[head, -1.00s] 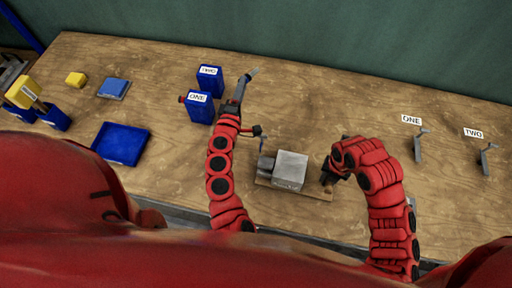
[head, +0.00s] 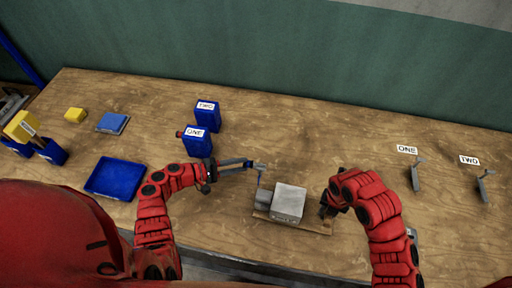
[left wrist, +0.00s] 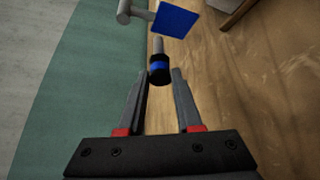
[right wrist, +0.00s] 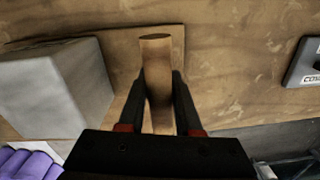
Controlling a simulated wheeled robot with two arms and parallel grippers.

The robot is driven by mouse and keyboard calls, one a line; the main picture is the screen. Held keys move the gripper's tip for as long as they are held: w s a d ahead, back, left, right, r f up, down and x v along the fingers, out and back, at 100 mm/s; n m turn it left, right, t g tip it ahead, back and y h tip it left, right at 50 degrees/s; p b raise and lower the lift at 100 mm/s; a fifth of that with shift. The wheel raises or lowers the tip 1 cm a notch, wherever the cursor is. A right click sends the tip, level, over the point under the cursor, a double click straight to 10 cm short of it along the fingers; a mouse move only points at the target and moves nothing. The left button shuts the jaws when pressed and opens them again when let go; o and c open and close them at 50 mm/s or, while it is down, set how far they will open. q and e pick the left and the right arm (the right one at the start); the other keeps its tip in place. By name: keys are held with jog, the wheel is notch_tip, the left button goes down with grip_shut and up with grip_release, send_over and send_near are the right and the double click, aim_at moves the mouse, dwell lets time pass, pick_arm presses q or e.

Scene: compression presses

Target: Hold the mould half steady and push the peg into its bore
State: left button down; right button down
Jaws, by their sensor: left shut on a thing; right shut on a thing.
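The grey mould half (head: 288,203) sits on a wooden board (head: 318,226) near the table's front. It also shows in the right wrist view (right wrist: 55,85). No bore is visible. My right gripper (head: 327,207) is at the board's right end. In the right wrist view it is shut on a round-ended wooden bar (right wrist: 156,70). My left gripper (head: 245,166) points right, above and left of the mould half. In the left wrist view it is shut on a peg (left wrist: 159,70), black with a blue band and a grey tip. The peg is apart from the mould half.
A blue plate (left wrist: 178,20) with a grey crossbar (left wrist: 130,12) stands just beyond the peg. Blue blocks ONE (head: 197,146) and TWO (head: 208,122) are behind my left arm. A blue tray (head: 115,179) lies left. Levers (head: 415,180) stand right; the back middle is clear.

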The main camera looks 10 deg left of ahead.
pick_arm(q)
jog(key=s+a, duration=0.2)
jog(key=s, duration=0.1)
jog(key=s+a+g, duration=0.1)
jog(key=s+a, duration=0.2)
jog(key=s+a+g, duration=0.1)
jog(key=s+a, duration=0.2)
jog(key=s, duration=0.1)
jog(key=shift+a+f, duration=0.1)
jog(key=shift+f, duration=0.25)
jog(key=shift+d, duration=2.85)
jog(key=shift+w, duration=0.1)
jog(key=shift+w+m+g+h, duration=0.3)
jog(key=shift+m, duration=0.1)
jog(key=shift+w, duration=0.15)
jog(key=shift+d, duration=1)
jog(key=shift+d, duration=0.35)
jog(key=shift+d, duration=1.45)
